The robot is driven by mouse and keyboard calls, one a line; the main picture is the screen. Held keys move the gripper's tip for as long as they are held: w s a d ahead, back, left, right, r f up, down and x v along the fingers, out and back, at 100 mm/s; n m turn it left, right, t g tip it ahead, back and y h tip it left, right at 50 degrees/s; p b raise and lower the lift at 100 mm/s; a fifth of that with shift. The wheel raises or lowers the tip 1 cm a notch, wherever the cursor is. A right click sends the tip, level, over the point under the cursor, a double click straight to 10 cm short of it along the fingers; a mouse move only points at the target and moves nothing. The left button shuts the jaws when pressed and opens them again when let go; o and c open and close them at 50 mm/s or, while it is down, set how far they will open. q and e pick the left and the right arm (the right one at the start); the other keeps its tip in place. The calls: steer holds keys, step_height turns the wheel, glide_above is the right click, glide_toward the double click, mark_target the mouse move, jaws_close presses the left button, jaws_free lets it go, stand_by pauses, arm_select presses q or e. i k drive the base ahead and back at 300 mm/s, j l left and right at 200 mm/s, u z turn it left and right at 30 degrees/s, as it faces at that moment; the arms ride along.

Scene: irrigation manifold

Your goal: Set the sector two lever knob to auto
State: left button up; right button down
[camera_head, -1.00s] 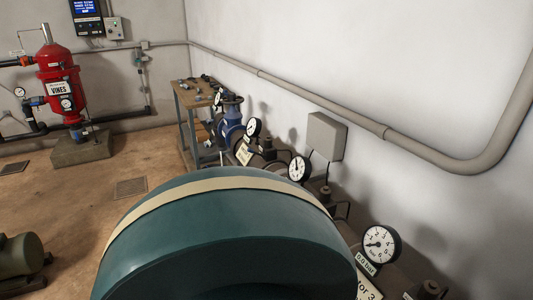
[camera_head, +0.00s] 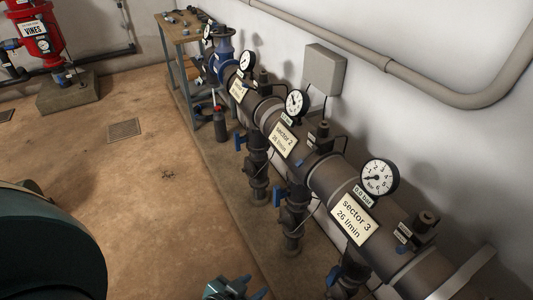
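The cream sector 2 plate (camera_head: 283,140) is on the dark manifold pipe, below a round gauge (camera_head: 296,103). To its right, a dark valve head (camera_head: 322,132) stands on the pipe with a small tag beside it. Its lever knob and setting are too small to read. A blue handle (camera_head: 277,197) is on the drop pipe below. My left gripper (camera_head: 236,289) shows only in part at the bottom edge, teal-grey with blue, apart from the manifold. Its opening cannot be made out. My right gripper is not in view.
The sector 3 plate (camera_head: 355,219), its gauge (camera_head: 378,177) and valve head (camera_head: 425,222) are nearer at right. A grey box (camera_head: 323,70) is on the wall. A workbench (camera_head: 180,50) stands at the back. The brown floor (camera_head: 150,215) left of the manifold is clear.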

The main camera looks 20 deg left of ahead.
mark_target(298, 164)
steer(key=k+l+u, duration=0.5)
steer(key=u, duration=0.2)
steer(key=k+l, duration=0.2)
steer(key=k, duration=0.35)
